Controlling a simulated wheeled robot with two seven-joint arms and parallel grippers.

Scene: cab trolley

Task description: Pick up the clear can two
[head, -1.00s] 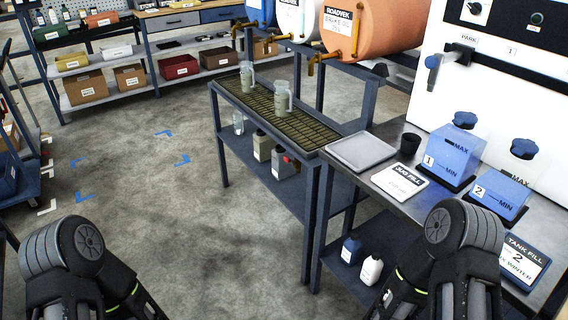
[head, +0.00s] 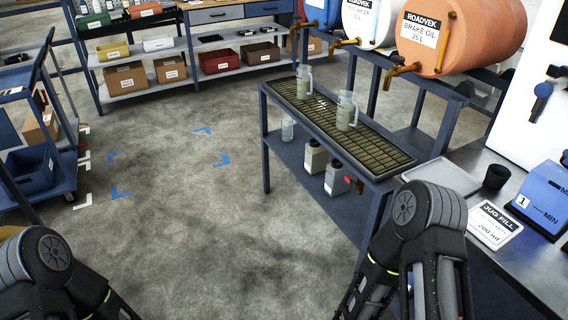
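No label reading "clear can two" is legible. Two clear jugs with handles stand upright on the slatted drip tray of the blue rack: a far jug (head: 304,84) and a nearer jug (head: 347,112). A smaller clear container (head: 288,128) stands on the rack's lower shelf, partly behind the frame. My two arms reach in at the bottom left and bottom right. Neither gripper's fingertips show, and no held object is visible.
The blue rack (head: 266,150) stands ahead, right of centre. An orange brake oil drum (head: 470,40) lies above it at the back. A metal bench with a grey tray (head: 440,180), black cup (head: 496,177) and blue tank (head: 540,200) is at right. The floor (head: 200,230) left is clear.

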